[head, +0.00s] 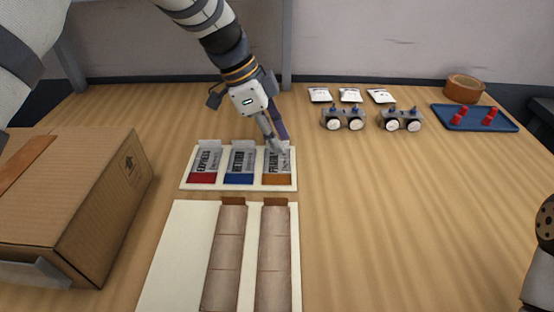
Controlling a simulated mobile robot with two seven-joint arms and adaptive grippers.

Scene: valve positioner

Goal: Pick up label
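Three labels lie in a row on a white card (238,188). The left one has a red band (203,177) and reads EXPRESS, the middle one has a blue band (239,178) and reads RETURN. The right one has an orange band (277,179), and its text is partly covered by my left gripper. My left gripper (278,148) points down at the upper part of the orange label. Its fingers look close together; whether they touch or grip the label is not clear.
A cardboard box (105,210) stands at the left. A white sheet with two brown strips (228,250) lies in front of the labels. Two small wheeled devices (343,117), white packets (349,95), a tape roll (463,88) and a blue tray (450,121) stand at the back. The table's right middle is clear.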

